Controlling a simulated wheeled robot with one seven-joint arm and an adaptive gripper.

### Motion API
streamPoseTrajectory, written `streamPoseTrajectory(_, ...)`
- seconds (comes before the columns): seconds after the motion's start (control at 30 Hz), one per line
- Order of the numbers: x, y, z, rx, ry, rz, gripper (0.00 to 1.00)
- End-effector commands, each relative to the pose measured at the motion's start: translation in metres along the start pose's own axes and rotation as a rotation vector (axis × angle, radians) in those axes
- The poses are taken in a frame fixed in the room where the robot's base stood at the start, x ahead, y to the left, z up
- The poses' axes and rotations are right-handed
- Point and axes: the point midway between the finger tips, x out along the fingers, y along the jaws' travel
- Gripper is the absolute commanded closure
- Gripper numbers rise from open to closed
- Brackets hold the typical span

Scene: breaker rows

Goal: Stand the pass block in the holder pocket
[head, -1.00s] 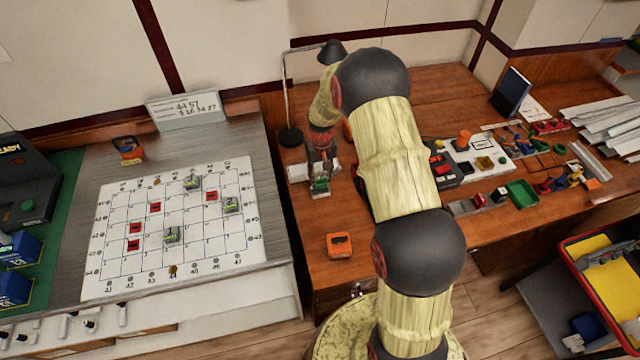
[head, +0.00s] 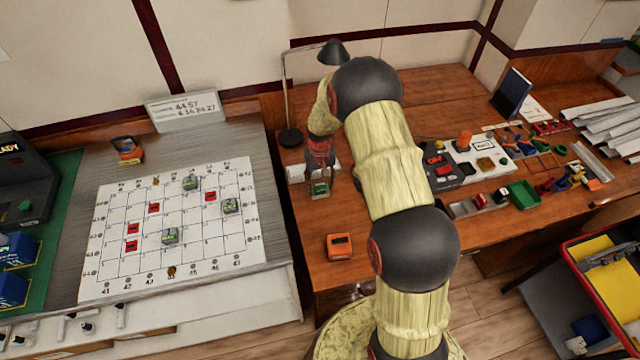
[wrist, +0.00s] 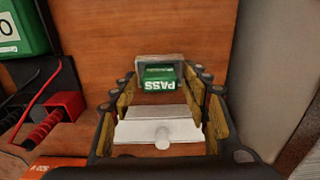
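The pass block (wrist: 158,76) has a green face with "PASS" upside down in the wrist view and a pale grey surround. It also shows as a small green and grey piece (head: 319,189) on the left of the wooden desk. My gripper (wrist: 163,80) is open, its two yellow-padded fingers apart. The block shows between and just beyond the fingertips, with narrow gaps at its sides. A white plate with a round knob (wrist: 158,130) shows between the fingers, nearer the camera. I cannot make out the holder pocket for sure, nor whether the grey surround belongs to it.
In the wrist view, a green box (wrist: 22,28) and a red part with wires (wrist: 55,115) stand left; a grey side surface (wrist: 262,70) rises right. An orange block (head: 340,246) sits near the desk's front. The lamp (head: 291,100) stands behind my gripper.

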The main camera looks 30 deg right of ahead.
Motion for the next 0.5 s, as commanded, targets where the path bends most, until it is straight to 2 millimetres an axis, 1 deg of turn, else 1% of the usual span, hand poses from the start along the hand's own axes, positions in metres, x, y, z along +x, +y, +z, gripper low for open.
streamPoseTrajectory(0.33,-0.002,0.0,0.0,0.0,0.0,0.0,0.49)
streamPoseTrajectory(0.43,-0.009,0.0,-0.001,0.0,0.002,0.0,0.49)
streamPoseTrajectory(0.5,-0.019,0.0,-0.001,0.0,0.002,0.0,0.49)
